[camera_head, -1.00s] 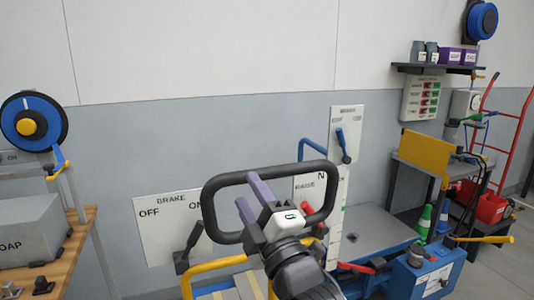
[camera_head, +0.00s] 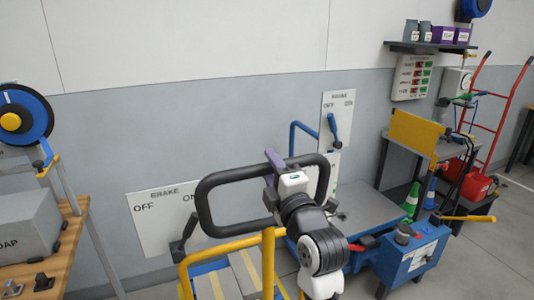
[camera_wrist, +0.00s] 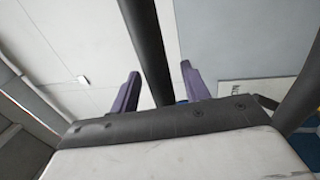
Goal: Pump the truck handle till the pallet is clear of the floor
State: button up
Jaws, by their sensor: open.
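A black loop handle (camera_head: 225,178) stands in front of me at the middle of the head view. I take it for the truck handle. My gripper (camera_head: 272,162) is at the loop's upper bar, right of its middle. Its two purple fingers are open. In the wrist view a dark bar (camera_wrist: 148,45) runs between the spread fingers of my gripper (camera_wrist: 160,68); I cannot tell whether they touch it. Below the loop is a yellow frame (camera_head: 268,262) with grey boxes (camera_head: 243,272). The pallet and its gap to the floor are not clearly visible.
A blue lift unit (camera_head: 410,258) with a yellow lever (camera_head: 465,218) stands at right. A wooden bench (camera_head: 62,250) with a grey box (camera_head: 25,222) is at left. A brake panel (camera_head: 160,220) is behind the handle. Open floor shows at lower right.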

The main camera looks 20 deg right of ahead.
jog(key=shift+w+r+p, duration=0.15)
jog(key=shift+w, duration=0.55)
jog(key=shift+w+r+p, duration=0.1)
jog(key=shift+w+p, duration=0.05)
jog(key=shift+w, duration=0.5)
jog(key=shift+c, duration=0.5)
grip_shut()
